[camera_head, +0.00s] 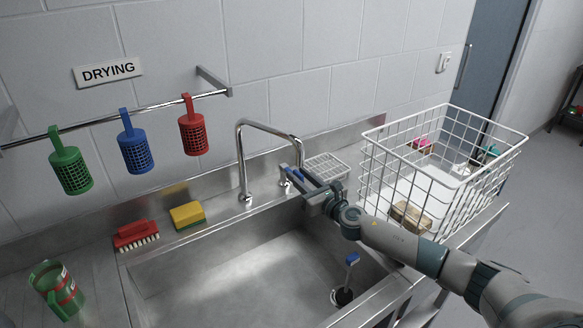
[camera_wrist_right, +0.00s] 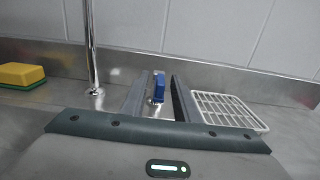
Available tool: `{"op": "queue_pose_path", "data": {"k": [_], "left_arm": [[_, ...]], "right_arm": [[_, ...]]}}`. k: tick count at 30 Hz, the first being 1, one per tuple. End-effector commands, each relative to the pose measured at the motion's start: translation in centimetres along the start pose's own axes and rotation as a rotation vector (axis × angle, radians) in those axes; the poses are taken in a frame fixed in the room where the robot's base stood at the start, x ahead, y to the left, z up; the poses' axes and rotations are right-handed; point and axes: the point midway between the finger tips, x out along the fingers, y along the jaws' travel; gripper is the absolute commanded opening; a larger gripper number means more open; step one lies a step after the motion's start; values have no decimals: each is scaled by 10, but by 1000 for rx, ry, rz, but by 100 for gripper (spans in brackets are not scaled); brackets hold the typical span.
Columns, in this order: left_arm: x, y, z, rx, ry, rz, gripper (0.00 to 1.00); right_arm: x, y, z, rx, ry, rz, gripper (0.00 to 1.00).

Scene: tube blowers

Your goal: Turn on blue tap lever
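The blue tap lever (camera_wrist_right: 159,89) stands upright on its metal base behind the sink, beside the tall curved tap (camera_head: 240,160). In the wrist view it shows between the two fingers of my right gripper (camera_wrist_right: 158,90), with a small gap on each side. In the head view my right gripper (camera_head: 291,174) reaches in from the right over the sink's back edge, and its fingers partly hide the lever. The right gripper is open and holds nothing that I can see. My left gripper is not in view.
A white wire basket (camera_head: 447,150) stands right of the gripper, and a small wire rack (camera_wrist_right: 228,111) lies close beside the right finger. A yellow sponge (camera_head: 188,215) and red brush (camera_head: 136,236) lie left on the ledge.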

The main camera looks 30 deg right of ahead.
Motion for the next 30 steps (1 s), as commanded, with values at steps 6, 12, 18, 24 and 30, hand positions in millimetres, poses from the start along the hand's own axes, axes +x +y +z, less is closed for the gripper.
{"op": "queue_pose_path", "data": {"k": [6,12,18,24,30], "left_arm": [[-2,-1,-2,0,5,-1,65],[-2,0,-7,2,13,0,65],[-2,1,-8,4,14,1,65],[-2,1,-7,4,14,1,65],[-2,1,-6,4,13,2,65]], "right_arm": [[32,-1,0,1,-1,-2,28],[47,-1,0,1,0,-2,28],[50,0,0,1,0,0,28],[49,0,0,1,0,-1,21],[49,0,0,0,0,-1,0]]}}
